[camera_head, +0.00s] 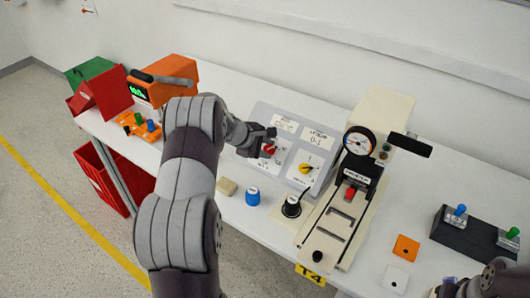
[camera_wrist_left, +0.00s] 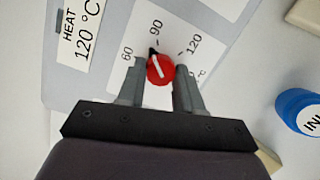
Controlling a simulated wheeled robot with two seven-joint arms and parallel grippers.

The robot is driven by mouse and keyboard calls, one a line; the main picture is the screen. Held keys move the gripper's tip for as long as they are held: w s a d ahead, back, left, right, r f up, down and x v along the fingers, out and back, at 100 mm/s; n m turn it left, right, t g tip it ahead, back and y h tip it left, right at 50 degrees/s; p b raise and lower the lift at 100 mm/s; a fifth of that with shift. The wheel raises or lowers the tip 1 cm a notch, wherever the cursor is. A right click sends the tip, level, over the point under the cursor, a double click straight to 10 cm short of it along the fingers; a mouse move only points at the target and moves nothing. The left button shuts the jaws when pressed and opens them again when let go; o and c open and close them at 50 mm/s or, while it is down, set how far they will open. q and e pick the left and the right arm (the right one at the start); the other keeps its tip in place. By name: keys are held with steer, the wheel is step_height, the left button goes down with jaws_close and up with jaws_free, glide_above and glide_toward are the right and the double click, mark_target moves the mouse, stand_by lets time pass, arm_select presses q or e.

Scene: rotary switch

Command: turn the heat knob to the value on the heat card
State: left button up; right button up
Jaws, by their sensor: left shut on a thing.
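The red heat knob (camera_wrist_left: 161,69) has a white line and a black tip that points up and slightly left, close to the 90 mark and a little to its 60 side. Its dial (camera_wrist_left: 222,18) reads 60, 90 and 120. The heat card (camera_wrist_left: 84,32) reads 120 °C. In the head view the knob (camera_head: 268,149) is on the sloped grey panel (camera_head: 260,115). My left gripper (camera_wrist_left: 160,72) is shut on the knob, one finger on each side. My right gripper (camera_head: 458,289) is only partly in view at the bottom right, and its jaws are unclear.
A yellow knob (camera_head: 306,168) sits to the right on the same panel. A blue cylinder (camera_head: 252,196) and a black round knob (camera_head: 291,206) stand in front. A cream machine (camera_head: 380,125) stands to the right. An orange device (camera_head: 170,78) is at the left.

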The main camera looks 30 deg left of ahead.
arm_select(q)
steer(key=m+b, duration=0.2)
steer(key=m, duration=0.2)
steer(key=shift+w+m+g, duration=0.1)
steer(key=shift+m+g, duration=0.2)
steer(key=shift+g, duration=0.1)
steer(key=m+b, duration=0.2)
steer(key=m, duration=0.1)
steer(key=shift+d+m+g+y, duration=0.1)
steer(key=shift+m+g+y, duration=0.2)
steer(key=shift+y, duration=0.1)
steer(key=m+b, duration=0.1)
steer(key=m, duration=0.3)
steer(key=shift+y+b, duration=0.3)
steer(key=shift+b, duration=0.1)
steer(key=shift+d+r+m+y+b, duration=0.15)
steer(key=shift+m+y+b, duration=0.3)
steer(key=shift+m, duration=0.85)
steer(key=o, duration=0.7)
steer(key=shift+o, duration=0.2)
steer(key=shift+r, duration=0.1)
